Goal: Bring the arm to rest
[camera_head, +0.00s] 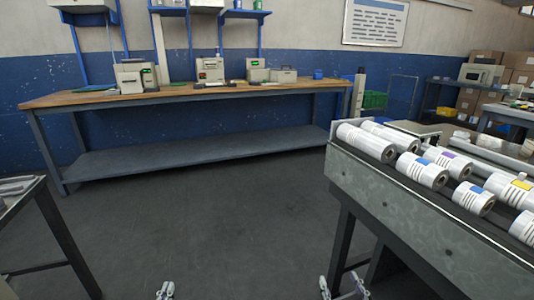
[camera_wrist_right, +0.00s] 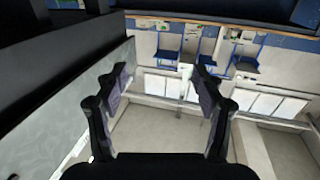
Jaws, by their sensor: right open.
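My right gripper (camera_head: 342,286) shows at the bottom edge of the head view, in front of the conveyor's legs. Its fingers are spread. The right wrist view shows the same gripper (camera_wrist_right: 162,82) with two dark fingers wide apart and nothing held between them. My left gripper (camera_head: 165,290) shows at the bottom edge, left of centre, over the grey floor. Only its small fingertips are in view, close together, and I cannot tell whether they are shut. Most of both arms is out of the head view.
A conveyor (camera_head: 400,205) at the right carries several white wrapped rolls (camera_head: 421,170). A long wooden-topped bench (camera_head: 190,93) with small machines stands against the back wall. A dark table (camera_head: 40,210) is at the left edge. The floor (camera_head: 220,220) between them is clear.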

